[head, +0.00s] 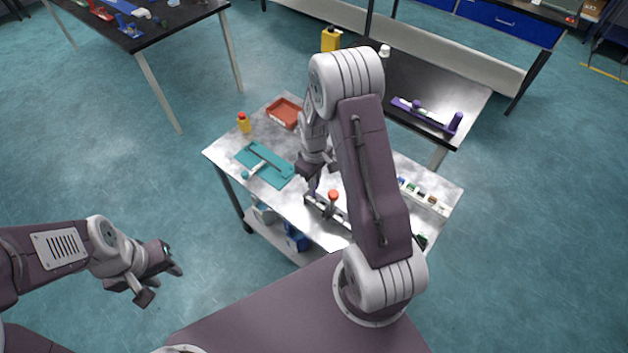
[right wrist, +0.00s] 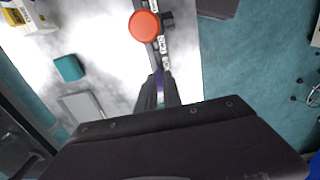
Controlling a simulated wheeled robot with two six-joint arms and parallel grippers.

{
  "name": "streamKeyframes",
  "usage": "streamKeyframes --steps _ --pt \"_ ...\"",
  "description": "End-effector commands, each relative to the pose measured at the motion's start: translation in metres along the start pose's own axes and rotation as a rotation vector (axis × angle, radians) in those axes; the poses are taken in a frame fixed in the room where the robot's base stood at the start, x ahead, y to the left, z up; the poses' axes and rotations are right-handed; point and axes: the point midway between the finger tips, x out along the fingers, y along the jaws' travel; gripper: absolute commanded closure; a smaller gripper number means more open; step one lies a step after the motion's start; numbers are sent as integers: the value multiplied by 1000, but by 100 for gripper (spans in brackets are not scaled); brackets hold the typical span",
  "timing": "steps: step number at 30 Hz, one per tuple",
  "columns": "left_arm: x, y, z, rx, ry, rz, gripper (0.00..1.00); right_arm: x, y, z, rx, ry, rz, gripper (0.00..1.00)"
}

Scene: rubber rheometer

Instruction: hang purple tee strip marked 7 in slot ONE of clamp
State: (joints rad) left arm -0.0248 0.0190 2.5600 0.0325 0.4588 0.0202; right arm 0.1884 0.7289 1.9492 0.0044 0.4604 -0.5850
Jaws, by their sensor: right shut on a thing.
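The clamp (head: 322,207) is a dark bar with a red-orange knob (head: 333,195) near the front edge of the grey table. In the right wrist view the knob (right wrist: 145,26) sits over the bar, which carries small white labels (right wrist: 163,45). My right gripper (head: 311,188) is close beside the clamp. In the right wrist view its fingers (right wrist: 158,88) are shut on a purple strip (right wrist: 160,82), of which only a sliver shows at the bar's near end. I cannot read its mark or tell whether it is in a slot. My left gripper (head: 163,284) is open and empty, off the table.
A teal fixture (head: 265,163), a red-orange tray (head: 284,112) and a small yellow bottle (head: 244,123) are on the table's left half. A rack of several small pieces (head: 425,196) is at the right. My right arm hides the middle. A purple stand (head: 428,115) is on the black bench behind.

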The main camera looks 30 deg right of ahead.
Motion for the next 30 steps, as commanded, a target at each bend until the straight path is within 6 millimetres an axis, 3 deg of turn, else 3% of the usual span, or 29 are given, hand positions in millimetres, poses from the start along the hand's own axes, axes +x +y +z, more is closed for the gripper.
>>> streamKeyframes --steps 30 --pt "26 0 3 0 0 0 64 36 0 0 0 0 0 100"
